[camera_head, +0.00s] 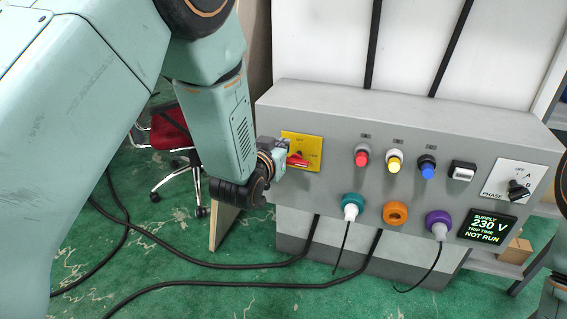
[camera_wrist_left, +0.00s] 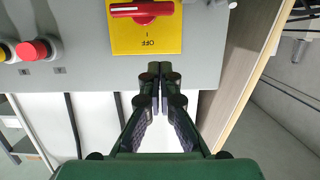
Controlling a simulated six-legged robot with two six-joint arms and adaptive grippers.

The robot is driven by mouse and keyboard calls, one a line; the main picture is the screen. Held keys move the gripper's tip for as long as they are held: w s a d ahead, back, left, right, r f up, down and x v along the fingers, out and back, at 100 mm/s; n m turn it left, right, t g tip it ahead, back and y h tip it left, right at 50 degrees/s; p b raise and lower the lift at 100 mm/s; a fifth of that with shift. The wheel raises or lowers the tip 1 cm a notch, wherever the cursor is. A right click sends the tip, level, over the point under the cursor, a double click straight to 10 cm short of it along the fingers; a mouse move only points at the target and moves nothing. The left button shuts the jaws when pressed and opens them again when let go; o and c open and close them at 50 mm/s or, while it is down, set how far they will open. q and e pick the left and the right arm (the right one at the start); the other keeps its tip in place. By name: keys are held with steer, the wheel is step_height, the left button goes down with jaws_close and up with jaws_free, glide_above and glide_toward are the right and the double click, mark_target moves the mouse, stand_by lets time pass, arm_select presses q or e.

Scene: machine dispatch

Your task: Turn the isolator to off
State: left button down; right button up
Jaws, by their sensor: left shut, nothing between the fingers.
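The isolator is a red handle (camera_head: 298,160) on a yellow plate (camera_head: 314,141) at the left end of the grey panel. OFF is printed at the plate's top. In the left wrist view, the red handle (camera_wrist_left: 142,9) lies crosswise, its white line toward the left; the yellow plate (camera_wrist_left: 123,40) reads OFF below it. The plate's upper part is cut off there. My left gripper (camera_wrist_left: 154,70) is shut and empty, its tips just past the plate's OFF edge, apart from the handle. In the head view, my left gripper (camera_head: 279,158) partly covers the plate's left side.
The grey panel (camera_head: 290,100) also carries red (camera_head: 361,158), yellow (camera_head: 394,161) and blue (camera_head: 427,170) buttons, a phase switch (camera_head: 518,189), coloured sockets and a display (camera_head: 487,229) reading 230 V, NOT RUN. Black cables (camera_head: 210,262) lie on the green floor. A red chair (camera_head: 170,130) stands behind my arm.

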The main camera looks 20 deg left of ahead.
mark_target(297, 158)
arm_select(q)
steer(key=f+b, duration=0.1)
steer(key=f, duration=0.1)
steer(key=w+f+b, duration=0.1)
steer(key=f, duration=0.1)
steer(key=shift+w+f, duration=0.2)
steer(key=shift+a+f+n+p, duration=0.15)
steer(key=shift+a+n+p, duration=0.1)
steer(key=shift+n+p, duration=0.45)
stand_by(0.4)
steer(key=shift+a+f+n+h, duration=0.1)
steer(key=shift+f+n+h, duration=0.05)
steer(key=shift+n+h, duration=0.25)
steer(key=n, duration=0.2)
steer(key=f+n+h+p, duration=0.1)
steer(key=n, duration=0.1)
steer(key=f+n+h, duration=0.1)
steer(key=n, duration=0.1)
steer(key=shift+a+f+t+p, duration=0.25)
steer(key=shift+a+t+p, duration=0.1)
steer(key=shift+a+t, duration=0.05)
steer(key=shift+f, duration=0.1)
stand_by(0.4)
